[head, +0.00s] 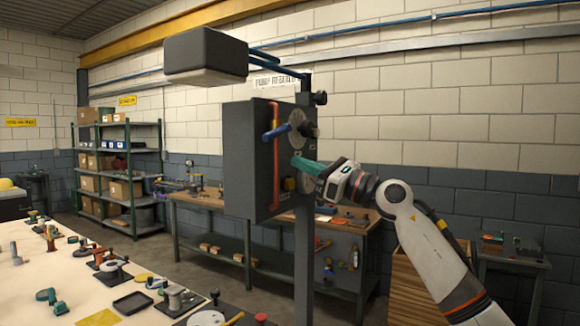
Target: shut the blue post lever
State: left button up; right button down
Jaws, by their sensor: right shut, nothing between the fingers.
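My right gripper (300,163), with green fingers, is shut and empty. In the picture it is below and to the right of the blue lever, with a visible gap between them. I cannot tell its depth from the box. My left gripper is out of view.
A long orange-red bar (275,172) runs down the box front, just by the blue lever. A dark knob (311,130) sits right of the disc. A lamp-like grey head (205,56) hangs above. A table (60,285) with many parts is at lower left.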

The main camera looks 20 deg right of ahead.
jog(key=b+v, duration=0.2)
jog(key=v, duration=0.5)
jog(key=shift+s+d+b, duration=0.2)
jog(key=shift+d+b, duration=0.1)
jog(key=shift+b, duration=0.05)
